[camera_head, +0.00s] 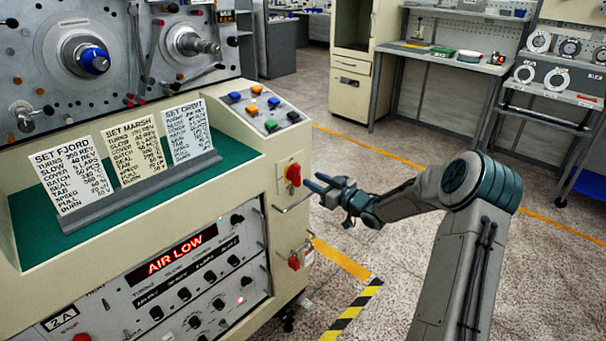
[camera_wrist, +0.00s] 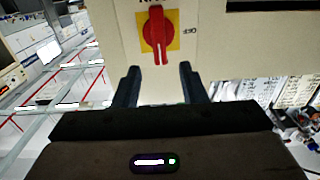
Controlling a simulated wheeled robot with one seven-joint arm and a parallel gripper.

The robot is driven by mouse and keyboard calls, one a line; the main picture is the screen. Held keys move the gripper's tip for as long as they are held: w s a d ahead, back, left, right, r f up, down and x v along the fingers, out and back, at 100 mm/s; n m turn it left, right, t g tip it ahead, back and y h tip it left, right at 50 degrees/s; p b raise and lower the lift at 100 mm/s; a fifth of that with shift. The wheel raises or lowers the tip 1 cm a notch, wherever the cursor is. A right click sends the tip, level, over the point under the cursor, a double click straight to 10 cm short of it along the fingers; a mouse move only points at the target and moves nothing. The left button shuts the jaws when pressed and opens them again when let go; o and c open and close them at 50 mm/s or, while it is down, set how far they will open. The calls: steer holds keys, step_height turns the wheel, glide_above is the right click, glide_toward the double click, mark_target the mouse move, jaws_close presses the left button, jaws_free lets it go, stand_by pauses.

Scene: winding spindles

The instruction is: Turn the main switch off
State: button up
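A red rotary switch (camera_head: 293,174) on a yellow plate sits on the right end face of the cream machine, below the button panel. In the wrist view the same red switch (camera_wrist: 157,35) is centred near the top, its handle standing along the picture's vertical. Contact with the switch is not visible.
A second red switch (camera_head: 294,262) sits lower on the same face, and a metal handle (camera_head: 295,202) juts out between them. Three set cards (camera_head: 128,155) stand on the green ledge. A display (camera_head: 175,254) reads AIR LOW. The floor at right is open.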

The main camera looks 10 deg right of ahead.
mark_target(300, 172)
steer(key=x, duration=0.6)
steer(key=shift+w, duration=0.1)
jaws_close()
